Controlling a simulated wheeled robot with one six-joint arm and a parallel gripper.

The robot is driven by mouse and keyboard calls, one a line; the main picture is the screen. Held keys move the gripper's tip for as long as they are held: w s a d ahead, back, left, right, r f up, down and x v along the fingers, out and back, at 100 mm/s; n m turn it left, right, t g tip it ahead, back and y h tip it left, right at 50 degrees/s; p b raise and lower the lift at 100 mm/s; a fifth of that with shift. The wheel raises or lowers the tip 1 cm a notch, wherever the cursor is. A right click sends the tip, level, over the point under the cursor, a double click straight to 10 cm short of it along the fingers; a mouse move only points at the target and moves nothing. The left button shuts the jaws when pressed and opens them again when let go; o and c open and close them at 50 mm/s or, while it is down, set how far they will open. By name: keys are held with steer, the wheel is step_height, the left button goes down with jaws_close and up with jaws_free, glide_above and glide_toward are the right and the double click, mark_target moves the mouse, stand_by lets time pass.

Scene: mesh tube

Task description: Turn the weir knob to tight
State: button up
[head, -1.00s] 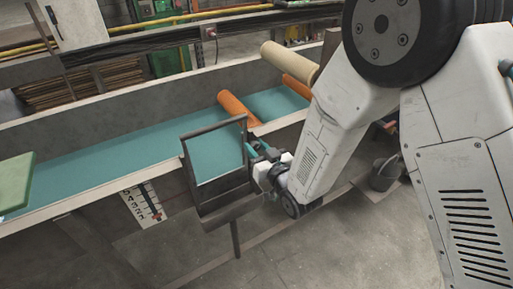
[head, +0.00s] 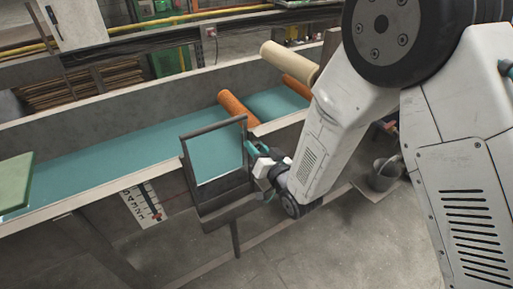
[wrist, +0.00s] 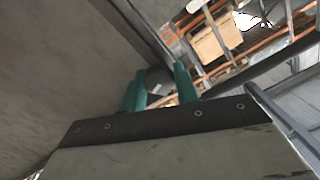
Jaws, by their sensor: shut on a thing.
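The weir is a dark metal frame (head: 186,150) with a teal pane of water, set in the side of the flume. My gripper (head: 258,153) is at the right edge of this frame. In the wrist view its two teal fingers (wrist: 159,88) are on either side of a small grey knob (wrist: 157,76), shut on it. The knob is mostly hidden by the fingers, and I cannot read its marking or its turn angle. In the head view the knob is hidden behind my gripper.
A white scale board (head: 145,205) with a red pointer hangs left of the weir. Orange rollers (head: 238,108) and a cream roller (head: 289,63) lie across the flume. A grey bucket (head: 384,174) stands on the floor at right. The floor in front is clear.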

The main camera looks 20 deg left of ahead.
steer(key=o, duration=1)
steer(key=shift+d, duration=0.1)
steer(key=v, duration=0.7)
steer(key=shift+s+d, duration=0.2)
steer(key=shift+s, duration=0.1)
